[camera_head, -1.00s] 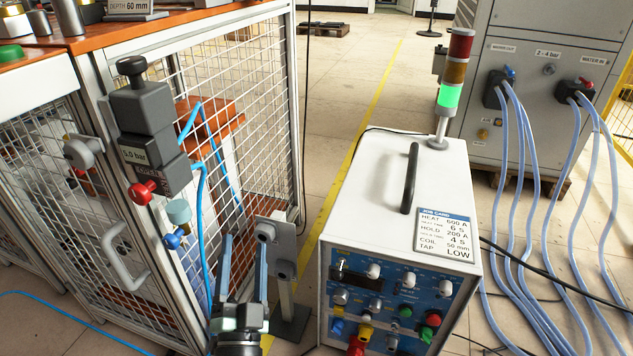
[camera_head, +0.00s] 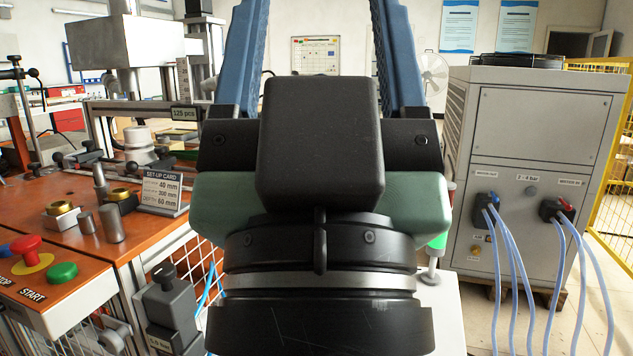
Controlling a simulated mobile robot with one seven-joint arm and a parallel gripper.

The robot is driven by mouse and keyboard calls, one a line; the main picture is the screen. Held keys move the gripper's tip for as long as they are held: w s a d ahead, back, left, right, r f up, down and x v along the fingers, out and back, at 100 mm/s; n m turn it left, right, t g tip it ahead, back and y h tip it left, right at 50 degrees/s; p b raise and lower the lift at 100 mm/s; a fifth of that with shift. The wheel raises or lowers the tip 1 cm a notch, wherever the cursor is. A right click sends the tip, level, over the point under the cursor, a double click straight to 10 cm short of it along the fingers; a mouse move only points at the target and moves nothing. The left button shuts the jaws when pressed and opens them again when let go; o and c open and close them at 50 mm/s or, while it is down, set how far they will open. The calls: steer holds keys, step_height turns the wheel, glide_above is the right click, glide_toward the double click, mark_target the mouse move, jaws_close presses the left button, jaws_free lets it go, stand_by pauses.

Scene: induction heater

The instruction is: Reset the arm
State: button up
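My gripper (camera_head: 318,40) fills the middle of the head camera view, close to the camera and pointing up. Its black and green body hides much of the scene behind it. Its two blue fingers stand wide apart, one at the left and one at the right, and their tips are cut off by the top edge. Nothing shows between the visible parts of the fingers except the far wall. The gripper touches nothing that I can see.
An orange-topped bench (camera_head: 80,225) with brass parts, a set-up card (camera_head: 161,190) and a panel with red and green buttons (camera_head: 36,262) is at the left. A grey cabinet (camera_head: 545,130) with blue hoses is at the right. The white power unit (camera_head: 449,310) is mostly hidden behind my gripper.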

step_height(320, 180, up, 36)
steer(key=p, duration=3.4)
steer(key=shift+a, duration=0.15)
steer(key=shift+w, duration=0.1)
